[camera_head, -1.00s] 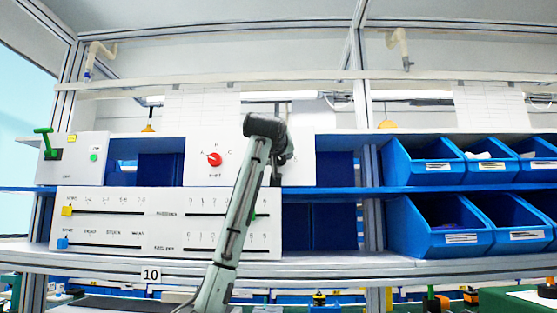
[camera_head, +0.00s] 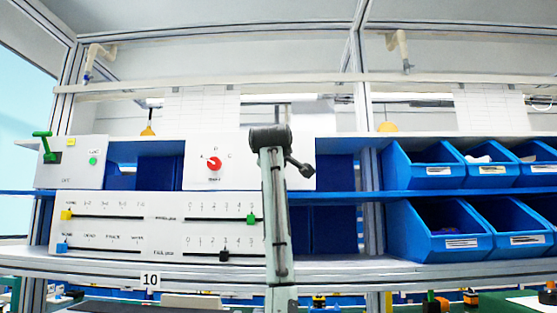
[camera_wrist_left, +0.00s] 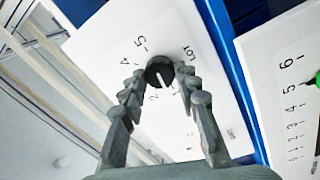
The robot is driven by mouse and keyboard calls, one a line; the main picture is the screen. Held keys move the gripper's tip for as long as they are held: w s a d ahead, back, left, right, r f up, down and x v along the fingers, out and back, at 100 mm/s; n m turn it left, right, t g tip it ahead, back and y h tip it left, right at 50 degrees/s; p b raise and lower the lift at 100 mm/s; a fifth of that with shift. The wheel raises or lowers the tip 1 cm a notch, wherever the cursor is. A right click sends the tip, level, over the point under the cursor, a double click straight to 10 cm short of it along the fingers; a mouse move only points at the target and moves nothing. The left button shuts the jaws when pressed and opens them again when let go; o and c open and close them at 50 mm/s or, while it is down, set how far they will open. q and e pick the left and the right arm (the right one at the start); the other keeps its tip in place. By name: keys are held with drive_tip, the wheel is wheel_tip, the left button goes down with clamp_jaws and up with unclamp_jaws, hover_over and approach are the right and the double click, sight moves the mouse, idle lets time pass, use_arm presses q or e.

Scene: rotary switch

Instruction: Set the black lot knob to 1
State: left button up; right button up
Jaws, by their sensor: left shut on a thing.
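The black LOT knob (camera_wrist_left: 160,72) shows in the left wrist view on a white panel (camera_wrist_left: 205,110) with digits around it. A white mark on the knob points down and slightly right in that picture, near the digit 2; I cannot read clearly which digit it meets. My left gripper (camera_wrist_left: 161,73) has one finger on each side of the knob and is shut on it. My right gripper is in neither view.
A red knob (camera_head: 214,163) sits on the same panel's left part. Below are a green slider (camera_head: 251,219) and a black slider (camera_head: 224,255). A green-handled switch box (camera_head: 72,160) stands at far left. Blue bins (camera_head: 425,163) fill the right shelves.

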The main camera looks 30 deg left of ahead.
use_arm(q)
drive_tip(key=shift+f+n, duration=0.1)
drive_tip(key=shift+n, duration=0.8)
drive_tip(key=o, duration=1.2)
drive_tip(key=shift+c, duration=0.2)
drive_tip(key=shift+s, duration=0.1)
drive_tip(key=v, duration=1.2)
